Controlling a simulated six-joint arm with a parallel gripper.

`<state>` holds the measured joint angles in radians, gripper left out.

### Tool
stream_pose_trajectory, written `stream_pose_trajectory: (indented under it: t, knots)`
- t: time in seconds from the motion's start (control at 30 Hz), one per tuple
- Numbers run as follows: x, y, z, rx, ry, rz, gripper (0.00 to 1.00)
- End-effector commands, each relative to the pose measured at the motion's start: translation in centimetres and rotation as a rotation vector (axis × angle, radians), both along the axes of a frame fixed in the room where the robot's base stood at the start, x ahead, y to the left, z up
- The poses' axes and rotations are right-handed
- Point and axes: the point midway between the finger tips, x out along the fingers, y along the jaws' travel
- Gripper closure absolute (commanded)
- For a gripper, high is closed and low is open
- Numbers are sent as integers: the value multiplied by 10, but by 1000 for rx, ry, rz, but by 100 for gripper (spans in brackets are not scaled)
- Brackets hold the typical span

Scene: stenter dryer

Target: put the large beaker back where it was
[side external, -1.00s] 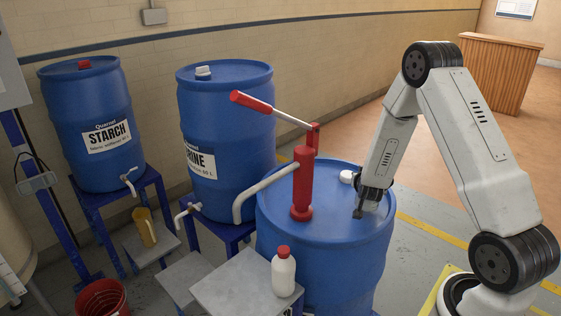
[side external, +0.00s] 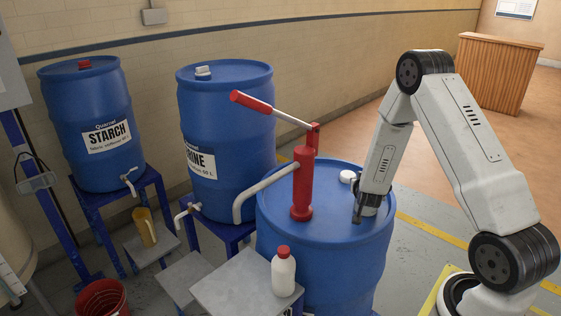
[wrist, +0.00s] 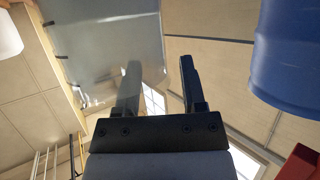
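A mustard-yellow jug (side external: 145,227), which may be the large beaker, stands upright on a small grey stand (side external: 137,252) below the tap of the starch drum (side external: 90,140). My gripper (side external: 357,216) is far to its right, over or in front of the top of the near blue drum (side external: 330,255); its height above the lid is unclear. In the wrist view my gripper (wrist: 158,80) shows two parted fingers with nothing between them. No beaker is recognisable in the wrist view.
A red hand pump (side external: 302,185) with a long handle rises from the near drum, left of my gripper. A white bottle (side external: 283,272) with a red cap stands on a grey stand. A brine drum (side external: 225,130) is behind. A red bucket (side external: 101,299) sits at lower left.

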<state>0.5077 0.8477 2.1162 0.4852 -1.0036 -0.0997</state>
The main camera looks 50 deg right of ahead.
Motion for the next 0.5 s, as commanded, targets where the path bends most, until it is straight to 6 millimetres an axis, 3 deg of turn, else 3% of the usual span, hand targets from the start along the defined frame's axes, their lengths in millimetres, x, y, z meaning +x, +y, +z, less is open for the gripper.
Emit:
stream_pose_trajectory:
  t: [0.27,0.5]
  knots:
    - [0,0,3,0,0,0,48]
    - [-8,13,10,0,0,2,48]
